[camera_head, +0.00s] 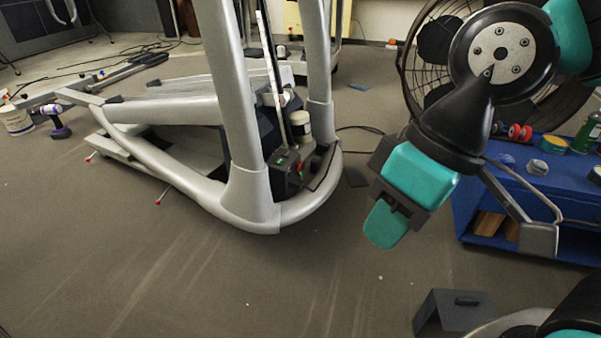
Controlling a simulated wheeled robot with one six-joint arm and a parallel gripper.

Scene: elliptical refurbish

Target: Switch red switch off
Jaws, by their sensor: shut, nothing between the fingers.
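A small dark box with a red switch (300,168) sits at the foot of the grey elliptical machine (245,185), near the middle of the view. A small green part shows beside the red one. The switch is too small to tell its position. My gripper (384,228) is to the right of the machine and apart from it, with its teal fingers pointing down and slightly left. The fingers look closed together, with nothing held.
A blue cart (480,205) with cans and tools stands at the right, below a large black fan (415,75). The grey floor in front is mostly clear.

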